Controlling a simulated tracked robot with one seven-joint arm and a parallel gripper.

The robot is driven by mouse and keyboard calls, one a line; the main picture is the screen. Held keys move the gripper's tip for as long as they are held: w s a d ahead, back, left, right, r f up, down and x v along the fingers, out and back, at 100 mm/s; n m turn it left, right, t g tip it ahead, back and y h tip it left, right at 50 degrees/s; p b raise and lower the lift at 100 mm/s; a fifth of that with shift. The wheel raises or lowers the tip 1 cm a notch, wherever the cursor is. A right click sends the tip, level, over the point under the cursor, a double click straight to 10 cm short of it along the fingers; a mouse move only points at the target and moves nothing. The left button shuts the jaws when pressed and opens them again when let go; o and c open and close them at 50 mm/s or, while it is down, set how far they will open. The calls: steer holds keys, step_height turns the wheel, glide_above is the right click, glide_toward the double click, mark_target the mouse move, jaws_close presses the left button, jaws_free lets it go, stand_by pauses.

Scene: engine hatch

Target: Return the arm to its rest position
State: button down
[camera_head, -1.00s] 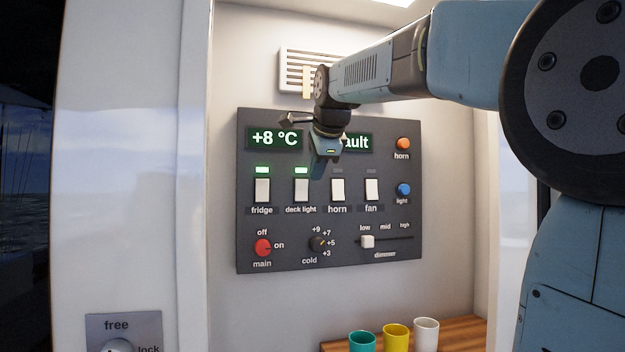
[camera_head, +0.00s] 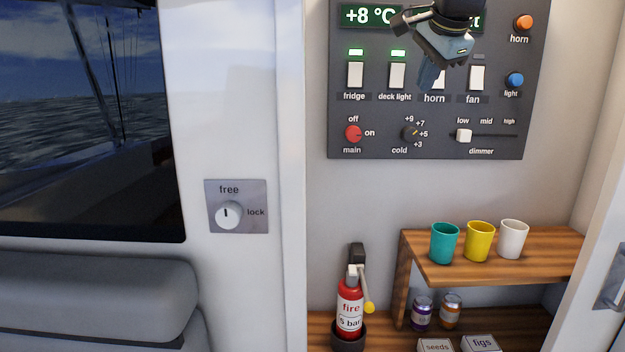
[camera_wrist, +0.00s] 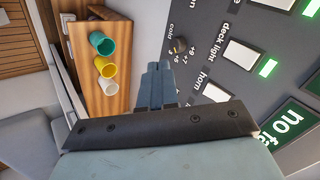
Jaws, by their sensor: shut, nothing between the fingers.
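My gripper (camera_head: 428,75) hangs in front of the dark switch panel (camera_head: 436,145), its fingers together and empty. It covers part of the display and of the horn switch in the head view. In the wrist view my shut gripper (camera_wrist: 157,85) points toward the cups, with the panel (camera_wrist: 195,50) beside it. It cannot be told whether the fingers touch the panel. Most of my arm is outside the head view.
A wooden shelf (camera_head: 500,268) holds a teal cup (camera_head: 444,245), a yellow cup (camera_head: 479,243) and a white cup (camera_head: 513,240). A red fire extinguisher (camera_head: 350,300), jars and boxes stand lower. A lock knob (camera_head: 229,214) is on the left wall.

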steer(key=s+f+n+g, duration=0.1)
steer(key=s+f+n, duration=0.6)
steer(key=s+f, duration=0.3)
steer(key=s+f+n+g, duration=0.1)
steer(key=s+f+n, duration=0.6)
steer(key=f, duration=0.8)
steer(key=s, duration=0.3)
steer(key=shift+s+g, duration=0.15)
steer(key=shift+g, duration=0.15)
